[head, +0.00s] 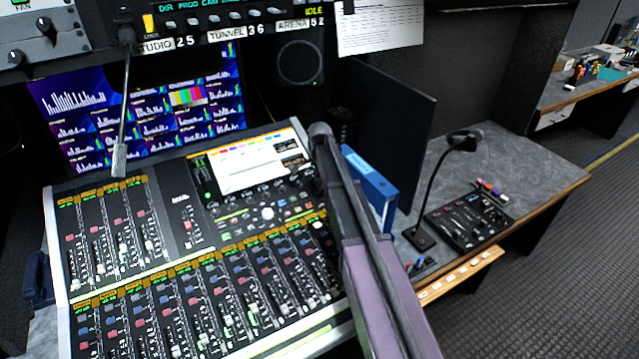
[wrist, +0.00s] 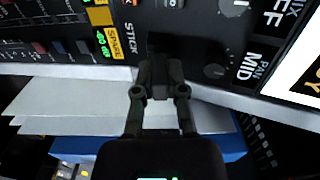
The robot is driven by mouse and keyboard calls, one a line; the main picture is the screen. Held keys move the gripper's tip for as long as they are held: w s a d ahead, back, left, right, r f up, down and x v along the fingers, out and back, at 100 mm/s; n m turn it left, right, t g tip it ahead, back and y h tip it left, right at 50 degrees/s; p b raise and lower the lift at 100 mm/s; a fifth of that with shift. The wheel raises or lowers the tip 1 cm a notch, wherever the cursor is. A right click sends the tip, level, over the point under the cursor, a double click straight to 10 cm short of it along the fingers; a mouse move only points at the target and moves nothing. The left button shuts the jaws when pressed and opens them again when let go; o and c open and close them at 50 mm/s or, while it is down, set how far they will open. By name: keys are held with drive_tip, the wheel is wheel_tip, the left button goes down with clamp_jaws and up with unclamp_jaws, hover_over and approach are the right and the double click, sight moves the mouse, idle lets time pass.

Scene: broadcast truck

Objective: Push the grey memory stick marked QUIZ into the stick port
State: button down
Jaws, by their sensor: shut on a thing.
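In the wrist view my gripper (wrist: 160,78) is shut on a small dark block, which I take to be the grey memory stick (wrist: 157,43). Most of the stick is between or behind the fingers, and no QUIZ marking can be read. The fingertips are at the front edge of the mixing desk panel (wrist: 190,50), just right of the printed word STICK. The stick port itself is hidden by the stick and fingers, so I cannot tell whether the stick is in it. In the head view my arm covers this area and the gripper cannot be made out.
White sheets (wrist: 70,108) and a blue folder (wrist: 225,145) lie below the panel edge. In the head view a blue binder (head: 370,188) stands close right of my arm, before a dark upright panel (head: 395,125). A gooseneck microphone (head: 463,140) stands further right.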

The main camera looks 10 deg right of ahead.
drive_tip(key=shift+f, duration=0.3)
drive_tip(key=c, duration=0.6)
unclamp_jaws()
drive_tip(key=shift+r, duration=0.1)
wheel_tip(320, 180, up, 8)
drive_tip(key=p, duration=0.8)
drive_tip(key=shift+r, duration=0.15)
drive_tip(key=shift+s, duration=0.1)
idle(0.4)
drive_tip(key=s+n, duration=0.4)
drive_tip(key=s, duration=0.5)
drive_tip(key=s+n, duration=0.5)
drive_tip(key=s, duration=0.5)
drive_tip(key=s+n, duration=0.5)
drive_tip(key=s, duration=0.5)
drive_tip(key=shift+a, duration=0.25)
